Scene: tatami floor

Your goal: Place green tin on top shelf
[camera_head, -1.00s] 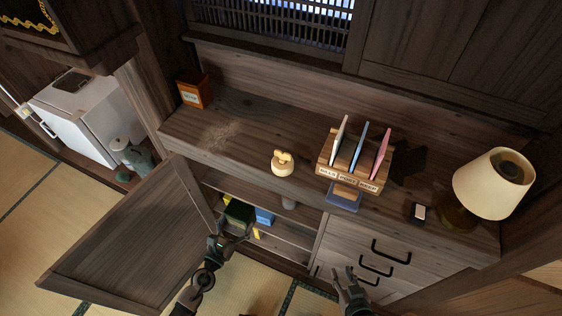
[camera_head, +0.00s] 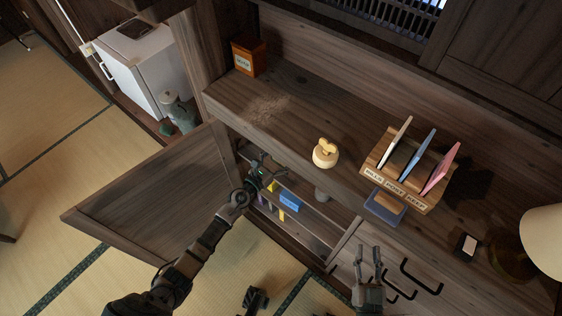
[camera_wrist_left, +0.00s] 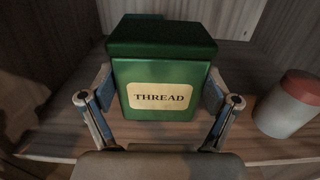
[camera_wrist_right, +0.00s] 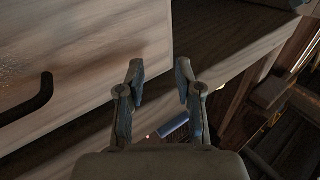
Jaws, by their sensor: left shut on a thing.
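In the left wrist view the green tin (camera_wrist_left: 162,75), labelled THREAD, stands upright between the fingers of my left gripper (camera_wrist_left: 160,103), which is shut on it. A wooden shelf board (camera_wrist_left: 240,75) shows behind and beside the tin. In the head view my left gripper (camera_head: 262,174) reaches into the open cabinet below the counter, and the tin is hidden there. My right gripper (camera_head: 368,262) is open and empty in front of the drawers; its spread fingers also show in the right wrist view (camera_wrist_right: 160,88).
The open cabinet door (camera_head: 150,190) stands left of my left arm. Blue (camera_head: 289,201) and yellow things lie on a lower shelf. A white jar with a red lid (camera_wrist_left: 290,103) stands right of the tin. The counter (camera_head: 300,115) holds a letter rack (camera_head: 408,180) and an orange box (camera_head: 249,57).

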